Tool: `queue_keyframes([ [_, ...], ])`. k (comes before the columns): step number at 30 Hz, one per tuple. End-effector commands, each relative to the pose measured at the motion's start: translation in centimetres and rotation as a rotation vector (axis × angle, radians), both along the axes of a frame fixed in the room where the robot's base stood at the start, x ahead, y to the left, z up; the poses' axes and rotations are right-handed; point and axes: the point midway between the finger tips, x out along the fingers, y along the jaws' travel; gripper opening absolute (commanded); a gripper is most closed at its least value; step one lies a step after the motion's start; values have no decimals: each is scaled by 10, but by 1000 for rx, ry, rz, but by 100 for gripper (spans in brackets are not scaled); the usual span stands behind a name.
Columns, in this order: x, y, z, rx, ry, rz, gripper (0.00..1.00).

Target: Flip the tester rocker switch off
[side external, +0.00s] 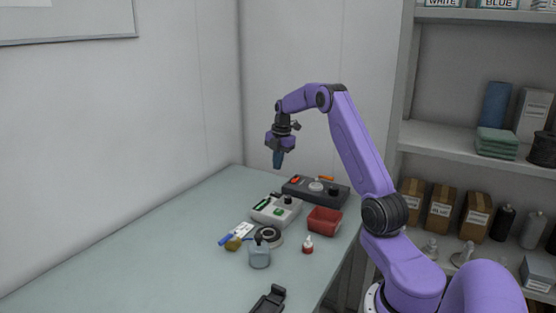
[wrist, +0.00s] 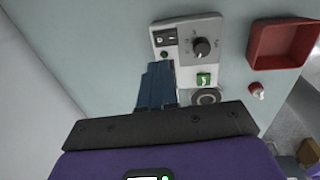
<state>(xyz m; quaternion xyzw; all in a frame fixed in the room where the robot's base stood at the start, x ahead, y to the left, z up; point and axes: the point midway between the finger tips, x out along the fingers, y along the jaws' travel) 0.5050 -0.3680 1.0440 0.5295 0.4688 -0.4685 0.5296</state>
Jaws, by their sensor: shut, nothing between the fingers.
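The tester is a light grey box (wrist: 184,22) on the bench, also in the side view (side external: 268,215). In the wrist view its black rocker switch (wrist: 165,38) is near the upper left corner, with a small green round indicator (wrist: 163,55) below it. A black knob (wrist: 201,47) and a green element (wrist: 204,79) are on its face. I cannot tell which way the rocker is tilted. My gripper (side external: 278,166) points down in the air above the bench, apart from the tester. Its blue fingers (wrist: 158,68) are shut and empty, appearing below the rocker in the wrist view.
A dark box (side external: 336,192) with a red switch and knobs stands behind the tester. The bench's left part is clear.

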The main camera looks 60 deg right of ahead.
Motion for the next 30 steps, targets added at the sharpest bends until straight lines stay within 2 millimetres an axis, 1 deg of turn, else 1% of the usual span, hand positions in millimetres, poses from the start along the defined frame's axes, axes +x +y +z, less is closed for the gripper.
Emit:
queue_keyframes([
  [1,1,1,-11,3,4,0,0],
  [9,6,1,-61,3,4,-1,0],
  [15,10,0,-87,1,2,-1,0],
  [21,12,0,-98,0,0,0,0],
  [30,12,0,-98,0,0,0,0],
])
